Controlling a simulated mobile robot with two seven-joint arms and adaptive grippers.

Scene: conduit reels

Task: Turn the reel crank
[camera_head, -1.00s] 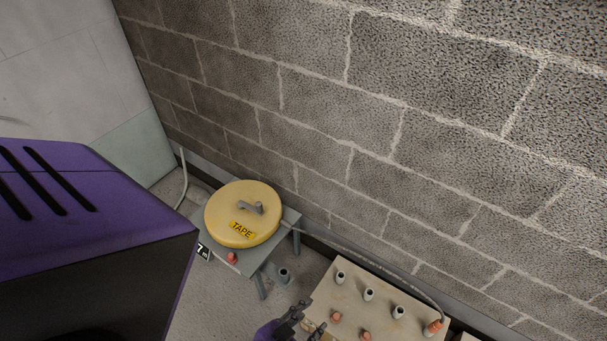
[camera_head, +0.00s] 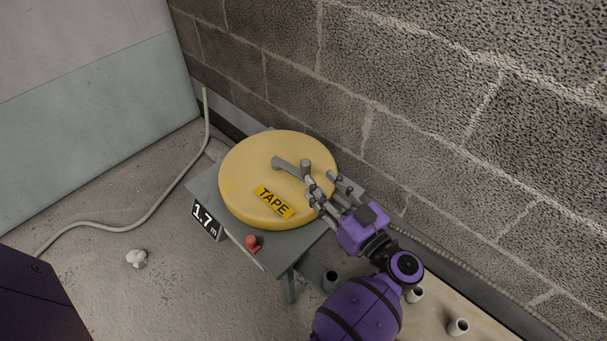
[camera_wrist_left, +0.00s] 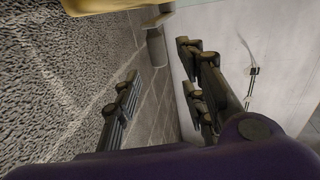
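The yellow reel (camera_head: 250,175), labelled TAPE, lies flat on a small grey stand (camera_head: 203,185). The grey crank (camera_head: 290,167) lies across its top, with an upright knob (camera_head: 306,165) at its right end. My left gripper (camera_head: 325,188) is open over the reel's right edge, its fingers pointing toward the knob. I see no clear contact. In the left wrist view the knob (camera_wrist_left: 156,48) stands ahead, between the lines of the spread fingers (camera_wrist_left: 160,90), with the reel's yellow edge (camera_wrist_left: 100,5) at the top. My right gripper is not in view.
A sign (camera_head: 207,220) reading 1.7 m and a red knob (camera_head: 253,243) are on the stand's front. A beige board (camera_head: 490,322) with grey cups (camera_head: 458,326) is at lower right. A block wall (camera_head: 430,90) rises close behind. A pale hose (camera_head: 150,222) lies on the floor.

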